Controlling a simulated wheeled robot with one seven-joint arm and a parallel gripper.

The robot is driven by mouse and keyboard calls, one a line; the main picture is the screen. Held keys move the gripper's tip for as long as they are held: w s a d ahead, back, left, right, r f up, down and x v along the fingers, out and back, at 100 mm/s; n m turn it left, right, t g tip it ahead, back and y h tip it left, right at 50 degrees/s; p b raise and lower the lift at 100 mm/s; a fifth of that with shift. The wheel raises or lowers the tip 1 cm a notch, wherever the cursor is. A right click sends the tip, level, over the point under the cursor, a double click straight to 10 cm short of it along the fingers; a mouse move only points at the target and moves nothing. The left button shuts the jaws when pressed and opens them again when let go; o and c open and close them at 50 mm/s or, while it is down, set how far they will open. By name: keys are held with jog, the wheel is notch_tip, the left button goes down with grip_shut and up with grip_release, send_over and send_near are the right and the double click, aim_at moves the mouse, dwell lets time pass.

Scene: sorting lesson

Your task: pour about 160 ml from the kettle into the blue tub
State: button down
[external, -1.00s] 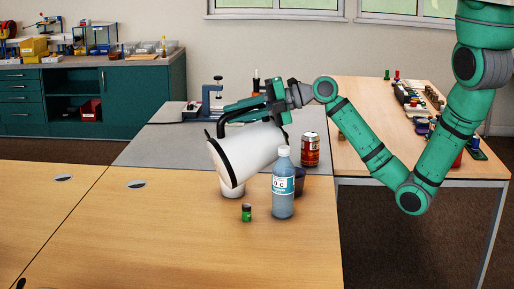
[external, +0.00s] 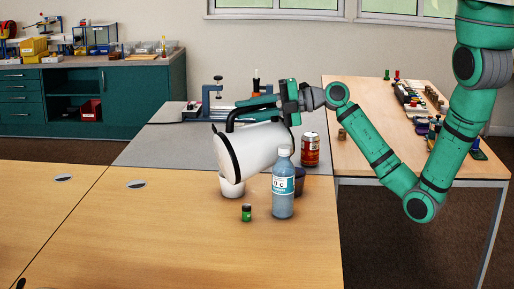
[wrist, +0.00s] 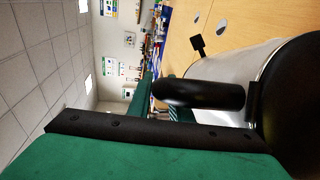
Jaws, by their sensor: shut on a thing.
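The white kettle (external: 262,148) with black trim hangs above the table, tipped on its side with its black-rimmed end facing lower left. My gripper (external: 258,104) is shut on its black handle (external: 236,119). In the wrist view the handle (wrist: 200,95) crosses in front of the pale kettle body (wrist: 228,68). A dark blue tub (external: 299,182) stands on the table, mostly hidden behind a clear bottle. A white cup (external: 232,188) stands below the kettle's rimmed end, its top partly covered. I see no stream of liquid.
The labelled bottle (external: 283,190) stands in front of the dark tub. A small green jar (external: 246,213) is front left of it, and a red can (external: 310,150) stands behind right. The table's left side (external: 130,235) is largely clear.

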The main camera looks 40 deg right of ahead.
aim_at(231, 113)
jog(key=shift+a+r+p, duration=0.15)
jog(key=shift+a+p, duration=0.15)
jog(key=shift+p, duration=0.05)
dwell(0.5)
jog(key=shift+s+d+m+t+y+p, duration=0.2)
jog(key=shift+d+p, duration=0.15)
jog(key=shift+p, duration=0.15)
jog(key=shift+s+d+m+t+y+p, duration=0.1)
jog(key=shift+d+t+y+p, duration=0.15)
jog(key=shift+p, duration=0.2)
dwell(1.9)
jog(key=a, duration=0.2)
jog(key=w+a+g+h, duration=0.1)
jog(key=a+n+h, duration=0.1)
jog(key=a, duration=0.1)
jog(key=shift+w+a+f+g, duration=0.2)
jog(key=shift+a+g, duration=0.05)
jog(key=shift+a, duration=0.1)
jog(key=shift+w+a+r+n+g+h, duration=0.15)
jog(key=shift+a+r+h, duration=0.05)
jog(key=shift+a+h, duration=0.3)
jog(key=shift+w+a+r+n+g+h, duration=0.2)
jog(key=shift+a+h, duration=0.15)
jog(key=shift+a, duration=0.2)
jog(key=shift+a+r, duration=0.1)
jog(key=shift+a, duration=0.05)
dwell(0.7)
